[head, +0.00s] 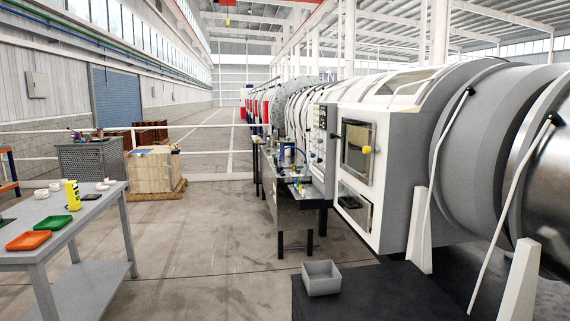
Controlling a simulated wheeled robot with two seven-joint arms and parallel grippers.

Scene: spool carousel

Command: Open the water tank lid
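No part that I can surely tell as the water tank or its lid shows in the head view. A second, lower framed window (354,207) is below that door. A big grey ribbed cylinder (465,140) joins the machine on its right side. Neither of my grippers is in view.
A small grey open bin (321,279) sits on a dark flat surface (400,300) at the bottom. A grey table (100,213) at left holds green (53,222) and orange (29,241) trays. A narrow workbench (287,190) stands beside the machine row. The middle floor is clear.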

